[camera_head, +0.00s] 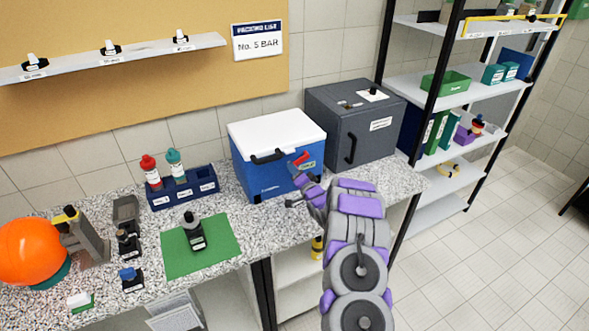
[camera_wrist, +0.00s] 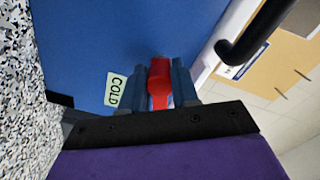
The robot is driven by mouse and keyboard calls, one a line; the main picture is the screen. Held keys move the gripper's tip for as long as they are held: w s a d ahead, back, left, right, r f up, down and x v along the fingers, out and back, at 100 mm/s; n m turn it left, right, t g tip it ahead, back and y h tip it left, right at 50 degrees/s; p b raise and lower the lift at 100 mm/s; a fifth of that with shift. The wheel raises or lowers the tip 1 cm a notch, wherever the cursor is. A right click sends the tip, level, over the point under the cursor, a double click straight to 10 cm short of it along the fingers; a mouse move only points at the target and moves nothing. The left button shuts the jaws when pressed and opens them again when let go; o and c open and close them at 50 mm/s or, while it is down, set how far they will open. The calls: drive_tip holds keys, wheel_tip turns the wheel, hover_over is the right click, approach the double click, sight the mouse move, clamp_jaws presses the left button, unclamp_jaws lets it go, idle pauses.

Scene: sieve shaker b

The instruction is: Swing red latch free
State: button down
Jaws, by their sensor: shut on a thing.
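The red latch (camera_head: 302,159) is on the front of the blue cool box (camera_head: 262,178), toward its upper right, just under the white lid (camera_head: 285,124). In the head view my gripper (camera_head: 303,184) reaches the box front from the right and below. The lid looks closed, with a black handle (camera_head: 268,157) at its front. A "COLD" label (camera_wrist: 115,90) is left of the fingers in the wrist view.
A dark grey box (camera_head: 350,122) stands close to the right of the cool box. Speckled counter (camera_head: 262,221) lies bare in front of the cool box.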

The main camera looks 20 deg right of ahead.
drive_tip(key=shift+d+m+p, duration=0.1)
drive_tip(key=shift+m+p, duration=0.5)
drive_tip(key=shift+m, duration=1.4)
drive_tip(key=shift+f, duration=0.1)
drive_tip(key=c, duration=0.8)
unclamp_jaws()
drive_tip(key=shift+d, duration=0.15)
drive_tip(key=shift+c, duration=0.2)
drive_tip(key=shift+s, duration=0.1)
drive_tip(key=s, duration=1.7)
drive_tip(key=shift+d, duration=0.35)
